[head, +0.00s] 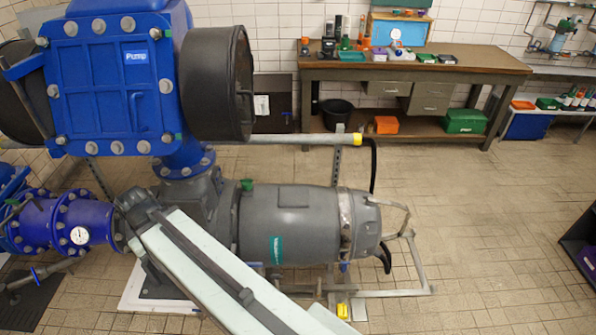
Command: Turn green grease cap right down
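A small green cap (247,184) stands on top of the grey pump housing, at the left end of the grey motor (290,222). It looks upright, but it is too small to tell how it is turned. My gripper cannot be made out.
The blue casing and a dark round cover (217,82) rise behind the cap. Blue pipework with a gauge (80,235) lies at the left. A metal frame (405,292) surrounds the motor's right end.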

